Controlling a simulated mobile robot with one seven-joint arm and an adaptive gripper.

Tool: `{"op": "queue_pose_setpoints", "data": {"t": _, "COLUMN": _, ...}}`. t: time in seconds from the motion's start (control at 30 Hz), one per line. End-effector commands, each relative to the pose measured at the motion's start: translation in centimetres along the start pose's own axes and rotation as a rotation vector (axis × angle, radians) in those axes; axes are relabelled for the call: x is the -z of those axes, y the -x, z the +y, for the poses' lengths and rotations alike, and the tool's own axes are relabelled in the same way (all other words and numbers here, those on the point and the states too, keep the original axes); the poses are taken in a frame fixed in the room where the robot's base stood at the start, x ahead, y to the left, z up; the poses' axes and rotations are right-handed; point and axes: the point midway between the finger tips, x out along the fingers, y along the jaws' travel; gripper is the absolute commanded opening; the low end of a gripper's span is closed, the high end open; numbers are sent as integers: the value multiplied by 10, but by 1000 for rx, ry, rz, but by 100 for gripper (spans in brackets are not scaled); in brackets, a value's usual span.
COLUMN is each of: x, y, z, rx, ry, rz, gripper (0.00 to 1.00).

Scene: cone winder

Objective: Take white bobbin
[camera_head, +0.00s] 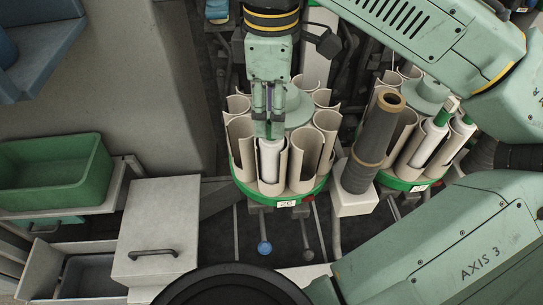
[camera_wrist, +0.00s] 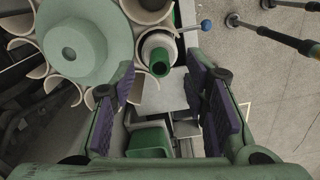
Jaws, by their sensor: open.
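A white bobbin (camera_head: 270,160) with a green tube end stands in a front pocket of the left round magazine (camera_head: 241,165). In the wrist view the white bobbin (camera_wrist: 150,42) shows near the top centre, its green tube end (camera_wrist: 160,62) facing the camera. My gripper (camera_head: 268,126) is above this bobbin, pointing down, and hides its top in the head view. In the wrist view my gripper (camera_wrist: 166,88) is open, with purple pads apart on either side and nothing between them. The bobbin's tube end lies between the pads' lines, towards the left pad.
The magazine's other visible pockets look empty. A right magazine (camera_head: 404,184) holds white bobbins (camera_head: 430,140) with green tips. A dark ribbed post (camera_head: 372,140) stands between the magazines. Levers with blue (camera_head: 264,248) and dark knobs stick out in front. A green bin (camera_head: 55,170) is at left.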

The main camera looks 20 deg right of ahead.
Motion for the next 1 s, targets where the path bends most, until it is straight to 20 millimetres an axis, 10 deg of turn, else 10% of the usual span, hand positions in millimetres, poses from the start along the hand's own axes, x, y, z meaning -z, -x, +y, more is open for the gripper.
{"op": "queue_pose_setpoints", "data": {"t": 0.47, "x": 0, "y": -33, "z": 0, "rx": -2, "ry": 0, "rz": -1, "gripper": 41}}
{"op": "queue_pose_setpoints", "data": {"t": 1.0, "x": 0, "y": -32, "z": 0, "rx": -2, "ry": 0, "rz": -1, "gripper": 7}}
